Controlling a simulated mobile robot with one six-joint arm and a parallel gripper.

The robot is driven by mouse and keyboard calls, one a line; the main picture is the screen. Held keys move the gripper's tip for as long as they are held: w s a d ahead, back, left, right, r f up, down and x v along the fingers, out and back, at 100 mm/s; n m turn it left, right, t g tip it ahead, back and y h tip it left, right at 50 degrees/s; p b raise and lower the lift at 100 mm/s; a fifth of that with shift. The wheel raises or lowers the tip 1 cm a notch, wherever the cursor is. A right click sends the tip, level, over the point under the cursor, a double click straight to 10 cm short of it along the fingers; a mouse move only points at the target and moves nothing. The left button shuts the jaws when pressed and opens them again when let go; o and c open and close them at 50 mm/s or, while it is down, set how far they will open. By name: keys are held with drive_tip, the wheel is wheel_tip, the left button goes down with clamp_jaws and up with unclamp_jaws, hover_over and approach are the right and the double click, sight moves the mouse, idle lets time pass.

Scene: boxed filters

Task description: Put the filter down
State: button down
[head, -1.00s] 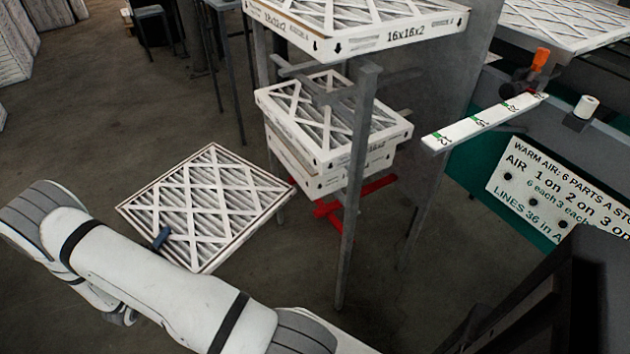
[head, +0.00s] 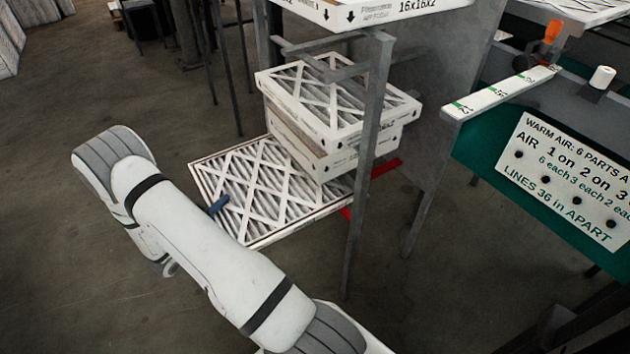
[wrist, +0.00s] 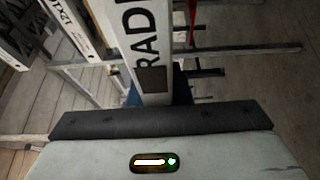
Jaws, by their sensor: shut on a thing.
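My gripper (head: 217,205) is shut on the near-left edge of a flat, white-framed filter (head: 265,190) with pleats and lattice strips. Only a blue finger of it shows in the head view. The filter is roughly level, with its far right part hidden behind the stacked filters (head: 335,120). I cannot tell if it touches them or what is beneath it. In the wrist view, the blue fingers (wrist: 158,97) are around the held filter's white lettered edge (wrist: 143,40).
The stack stands inside a grey metal frame with an upright post (head: 366,150) in front. Red supports (head: 385,167) show low by it. Another boxed filter (head: 385,12) lies above. A white labelled ledge (head: 500,92) and sign (head: 565,175) are at right. Floor at left is open.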

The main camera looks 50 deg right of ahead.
sight(280, 181)
drive_tip(key=s+d+b, duration=0.1)
drive_tip(key=d, duration=0.5)
drive_tip(key=s+d+b, duration=0.2)
drive_tip(key=d, duration=0.3)
drive_tip(key=s+d+b, duration=0.1)
drive_tip(key=d, duration=0.5)
drive_tip(key=shift+s+d+f, duration=0.1)
drive_tip(key=shift+s+d, duration=0.1)
drive_tip(key=shift+d, duration=0.15)
drive_tip(key=shift+d+f+b, duration=0.3)
drive_tip(key=shift+f+b, duration=0.35)
drive_tip(key=shift+f, duration=0.15)
wheel_tip(280, 181, down, 5)
drive_tip(key=b, duration=0.3)
drive_tip(key=shift+d+f, duration=0.1)
drive_tip(key=shift+d, duration=0.05)
drive_tip(key=shift+f, duration=0.1)
